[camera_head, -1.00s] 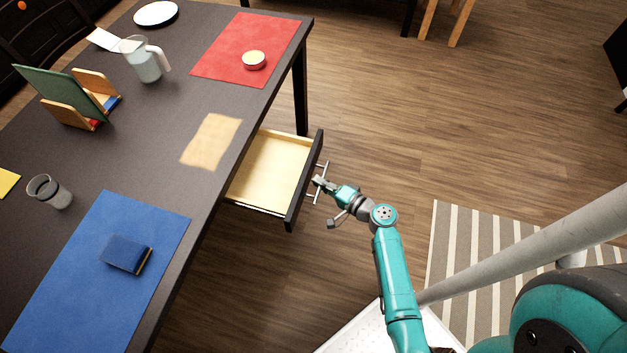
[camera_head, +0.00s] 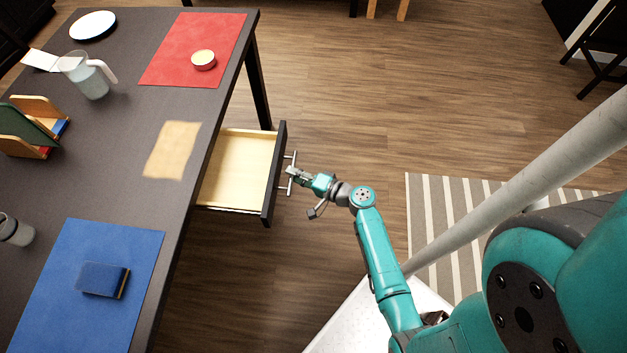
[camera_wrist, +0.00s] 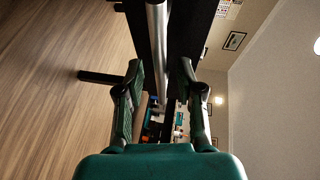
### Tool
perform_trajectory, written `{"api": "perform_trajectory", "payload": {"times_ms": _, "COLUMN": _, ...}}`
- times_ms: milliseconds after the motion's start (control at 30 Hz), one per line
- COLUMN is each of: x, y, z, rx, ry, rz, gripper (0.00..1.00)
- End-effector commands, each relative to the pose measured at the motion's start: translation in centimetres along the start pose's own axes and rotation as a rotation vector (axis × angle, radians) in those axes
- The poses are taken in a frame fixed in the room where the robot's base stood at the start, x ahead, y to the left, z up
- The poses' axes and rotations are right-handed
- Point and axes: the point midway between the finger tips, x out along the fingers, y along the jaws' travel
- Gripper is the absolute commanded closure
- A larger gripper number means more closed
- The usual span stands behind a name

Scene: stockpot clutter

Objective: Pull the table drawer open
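The table drawer (camera_head: 237,170) stands pulled out from the dark table (camera_head: 110,190), its pale inside showing and empty. Its dark front (camera_head: 272,185) carries a silver bar handle (camera_head: 290,182). My gripper (camera_head: 293,173) is at this handle, outside the drawer front. In the wrist view the handle bar (camera_wrist: 157,45) runs between the two fingers of my gripper (camera_wrist: 160,75), with a visible gap on each side. The fingers look open and not closed on the bar. Whether the bar lies fully between the fingertips or just beyond them is hard to tell.
On the table are a red mat (camera_head: 185,60) with a small tin (camera_head: 203,60), a jug (camera_head: 85,75), a blue mat (camera_head: 60,300) with a blue block (camera_head: 103,280), and a plate (camera_head: 92,25). A striped rug (camera_head: 430,215) lies right. Floor beyond the drawer is clear.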

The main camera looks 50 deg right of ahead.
Motion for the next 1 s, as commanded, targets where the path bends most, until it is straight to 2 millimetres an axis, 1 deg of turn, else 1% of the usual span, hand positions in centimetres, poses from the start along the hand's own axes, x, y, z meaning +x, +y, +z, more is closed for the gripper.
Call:
{"api": "perform_trajectory", "payload": {"times_ms": 33, "x": -0.8, "y": 0.0, "z": -0.1, "rx": 0.001, "ry": 0.004, "rz": 0.001, "gripper": 0.63}}
{"api": "perform_trajectory", "payload": {"times_ms": 200, "x": -3.7, "y": 0.1, "z": -0.1, "rx": 0.002, "ry": 0.005, "rz": 0.001, "gripper": 0.63}}
{"api": "perform_trajectory", "payload": {"times_ms": 500, "x": -8.1, "y": 0.0, "z": -0.1, "rx": 0.001, "ry": 0.006, "rz": 0.001, "gripper": 0.63}}
{"api": "perform_trajectory", "payload": {"times_ms": 600, "x": -9.1, "y": 0.1, "z": -0.1, "rx": 0.001, "ry": 0.005, "rz": 0.001, "gripper": 0.63}}
{"api": "perform_trajectory", "payload": {"times_ms": 733, "x": -10.0, "y": 0.0, "z": -0.1, "rx": 0.0, "ry": 0.004, "rz": 0.0, "gripper": 0.63}}
{"api": "perform_trajectory", "payload": {"times_ms": 1000, "x": -10.6, "y": 0.0, "z": 0.0, "rx": 0.0, "ry": 0.002, "rz": 0.0, "gripper": 0.63}}
